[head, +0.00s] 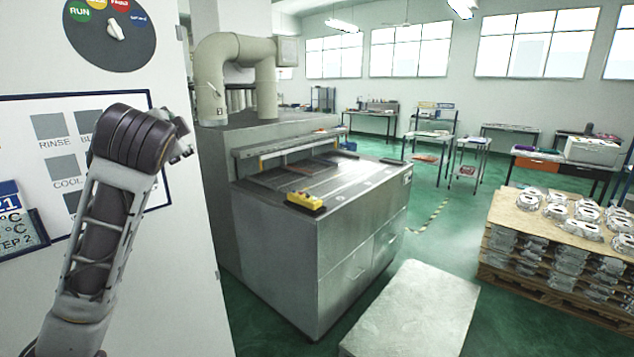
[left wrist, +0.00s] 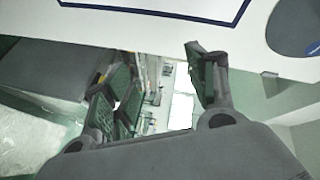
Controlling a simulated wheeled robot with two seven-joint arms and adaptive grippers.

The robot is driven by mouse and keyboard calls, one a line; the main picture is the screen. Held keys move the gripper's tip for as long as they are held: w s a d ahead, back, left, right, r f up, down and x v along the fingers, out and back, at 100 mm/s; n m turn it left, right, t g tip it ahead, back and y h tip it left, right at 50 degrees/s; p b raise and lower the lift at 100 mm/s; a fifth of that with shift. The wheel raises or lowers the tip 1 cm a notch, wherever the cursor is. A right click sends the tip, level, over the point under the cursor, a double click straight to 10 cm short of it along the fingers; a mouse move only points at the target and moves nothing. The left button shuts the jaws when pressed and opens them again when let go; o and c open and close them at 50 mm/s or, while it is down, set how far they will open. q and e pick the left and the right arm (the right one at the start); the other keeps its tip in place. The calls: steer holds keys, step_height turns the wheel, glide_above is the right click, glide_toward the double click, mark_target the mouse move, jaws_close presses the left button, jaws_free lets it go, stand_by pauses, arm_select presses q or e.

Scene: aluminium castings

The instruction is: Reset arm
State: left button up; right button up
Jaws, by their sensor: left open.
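My left arm rises from the bottom left of the head view, in front of a white control panel (head: 160,300). Its gripper is mostly hidden there behind the dark wrist; only a small dark part shows at the wrist's right side. In the left wrist view my left gripper (left wrist: 160,85) is open, its two fingers wide apart with nothing between them. The panel also shows in the left wrist view (left wrist: 150,30), along the top, close beyond the fingers. My right gripper is in neither view.
A round dial (head: 110,30) and a framed step chart (head: 60,125) are on the panel. A metal machine (head: 270,260) with a yellow control box (head: 305,200) stands at centre. A pale block (head: 415,310) is in front. Castings (head: 555,210) lie on a pallet stack (head: 540,285) at right.

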arm_select(q)
steer(key=s+d+f+n+g+h, duration=0.1)
steer(key=s+d+f+g, duration=0.1)
steer(key=f, duration=1)
steer(key=s+d+f+g+h, duration=0.1)
steer(key=d+f+g+h, duration=0.1)
steer(key=f, duration=0.9)
steer(key=s+d+f+n+g+h, duration=0.1)
steer(key=s+d+f+g, duration=0.1)
steer(key=f, duration=1)
steer(key=s+d+f+n+g+h, duration=0.2)
steer(key=s+f+n+g, duration=0.35)
steer(key=s+f, duration=1.9)
steer(key=s+f+g+b, duration=0.2)
steer(key=s+f, duration=0.1)
steer(key=f, duration=3.2)
steer(key=s+a+f+b, duration=0.1)
steer(key=s+a+f, duration=0.1)
steer(key=s+f, duration=0.8)
steer(key=s+a+f+b, duration=0.1)
steer(key=s+a+f, duration=0.1)
steer(key=s+f, duration=0.9)
steer(key=shift+s+m+g, duration=0.35)
steer(key=shift+s+g, duration=0.1)
steer(key=shift+s, duration=0.05)
